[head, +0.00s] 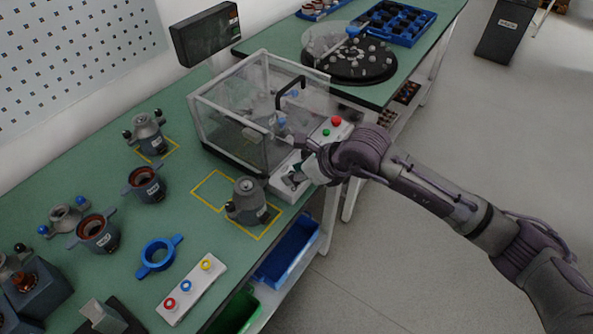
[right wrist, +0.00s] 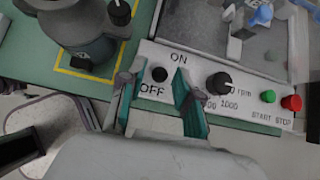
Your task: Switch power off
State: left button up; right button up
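The white control panel (head: 342,130) runs along the front of the clear test enclosure (head: 235,110). In the right wrist view the panel (right wrist: 250,113) has a black power switch (right wrist: 159,74) between the printed words ON and OFF. I cannot tell which way the switch is set. My right gripper (head: 297,174) is over the switch end of the panel. In the right wrist view its teal-padded fingers (right wrist: 154,96) are apart, one on each side of the switch, with nothing clamped between them. My left gripper is not in view.
A black speed knob (right wrist: 218,83), a green start button (right wrist: 268,96) and a red stop button (right wrist: 291,102) are farther right on the panel. A grey stator housing (head: 247,200) stands in a yellow square beside the panel.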

jog(key=p+v, duration=0.3)
jog(key=v, duration=0.3)
dwell(0.3)
dwell(0.4)
